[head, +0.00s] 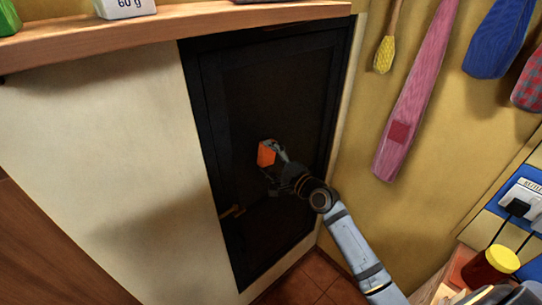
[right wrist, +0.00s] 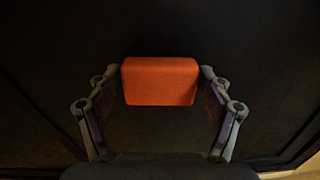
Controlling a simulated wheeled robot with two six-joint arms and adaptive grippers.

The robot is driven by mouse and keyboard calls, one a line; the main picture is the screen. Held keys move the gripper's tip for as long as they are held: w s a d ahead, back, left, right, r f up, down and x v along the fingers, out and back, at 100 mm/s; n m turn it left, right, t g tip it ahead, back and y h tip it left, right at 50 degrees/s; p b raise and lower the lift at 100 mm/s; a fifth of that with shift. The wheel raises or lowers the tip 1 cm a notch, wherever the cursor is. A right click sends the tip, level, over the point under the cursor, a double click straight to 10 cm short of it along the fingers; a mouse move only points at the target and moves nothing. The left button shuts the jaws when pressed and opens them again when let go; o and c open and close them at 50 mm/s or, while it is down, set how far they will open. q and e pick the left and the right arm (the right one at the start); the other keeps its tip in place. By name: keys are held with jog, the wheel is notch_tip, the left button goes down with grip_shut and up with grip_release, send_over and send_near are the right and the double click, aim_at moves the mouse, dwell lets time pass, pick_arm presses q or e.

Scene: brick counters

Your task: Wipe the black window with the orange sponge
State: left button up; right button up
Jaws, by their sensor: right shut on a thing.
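The black window (head: 275,95) is a dark framed panel set in the pale wall, with a small brass-coloured handle (head: 232,211) at its lower left. My right gripper (head: 270,160) is shut on the orange sponge (head: 265,154) in front of the panel's middle. In the right wrist view the sponge (right wrist: 160,81) sits between both fingers, with the dark panel filling the background. I cannot tell whether the sponge touches the panel. My left gripper is not in view.
A wooden shelf (head: 180,27) with a white block (head: 125,8) runs above the panel. Cloths and a yellow brush (head: 384,54) hang on the yellow wall at right.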

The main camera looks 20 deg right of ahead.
aim_at(251, 156)
jog(key=shift+s+a+r, duration=0.1)
jog(key=shift+a, duration=0.35)
jog(key=shift+s+a+p, duration=0.25)
jog(key=shift+a+p, duration=0.05)
jog(key=shift+a, duration=0.3)
jog(key=shift+s+a+p, duration=0.2)
jog(key=shift+a+p, duration=0.05)
jog(key=shift+a, duration=0.35)
jog(key=shift+s+a, duration=0.15)
jog(key=shift+a, duration=0.25)
jog(key=shift+s+a+p, duration=0.2)
jog(key=shift+s+a, duration=0.05)
jog(key=shift+a, duration=0.4)
jog(key=shift+s+a+p, duration=0.15)
jog(key=shift+s+a, duration=0.1)
jog(key=shift+a, duration=0.4)
jog(key=shift+d, duration=0.1)
jog(key=shift+s+d, duration=0.1)
jog(key=shift+s, duration=0.05)
jog(key=shift+p+v, duration=0.35)
jog(key=shift+v, duration=2.4)
